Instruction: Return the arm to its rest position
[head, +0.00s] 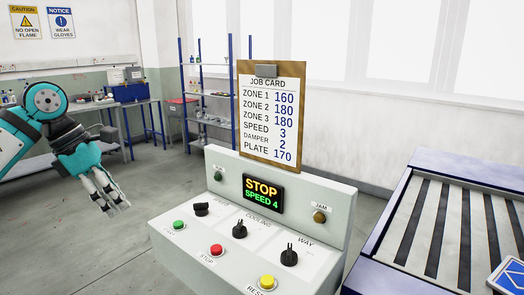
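My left arm comes in from the left, teal and grey. Its gripper (117,207) hangs tilted downward over the open floor, left of the control console (340,210) and apart from it. Its pale fingers lie close together in this view; I cannot tell whether they are open or shut. I see nothing held in them. My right gripper is not in view.
The console has a display (263,194) reading STOP, SPEED 4, plus buttons and knobs. A job card (271,118) stands behind it. A conveyor-like bed (440,235) is at right. A blue-post shelf (207,95) and a bench (90,108) stand behind. Grey floor (60,240) is clear at left.

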